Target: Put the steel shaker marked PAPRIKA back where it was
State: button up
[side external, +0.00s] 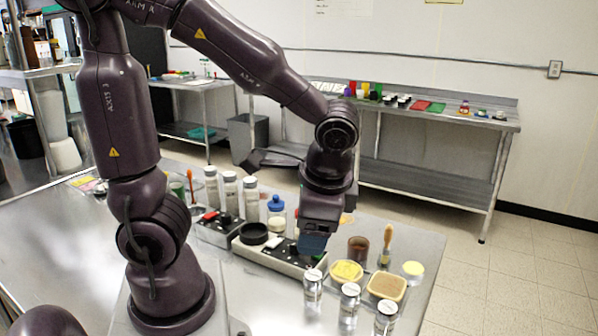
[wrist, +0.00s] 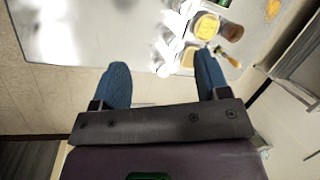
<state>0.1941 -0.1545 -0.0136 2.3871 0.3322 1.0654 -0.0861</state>
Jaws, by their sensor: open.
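Three steel shakers stand upright at the front right of the table in the side view: a left one (side external: 313,289), a middle one (side external: 349,303) and a right one (side external: 386,318). Three similar pale shakers stand at the back left, the nearest one (side external: 250,199) among them. I cannot read the labels, so I cannot tell which one is PAPRIKA. My gripper (side external: 314,242) hangs behind the front shakers, over the right end of a low scale-like unit (side external: 278,262). In the wrist view my gripper (wrist: 163,78) is open with nothing between its blue fingers.
Tubs of yellow powder (side external: 346,271) and tan powder (side external: 387,286), a brown cup (side external: 358,249), a brush (side external: 387,243) and a yellow-topped jar (side external: 413,270) crowd the right side. A blue-lidded jar (side external: 277,211) stands behind the unit. The table's left front is bare.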

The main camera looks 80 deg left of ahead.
notch_tip(320, 180, up, 9)
jog(key=s+n+t+h, duration=0.2)
jog(key=n+t+h, duration=0.1)
jog(key=t, duration=0.3)
jog(key=shift+d+f+n+h, duration=0.2)
jog(key=shift+n+h, duration=0.1)
jog(key=shift+s, duration=0.1)
dwell(0.4)
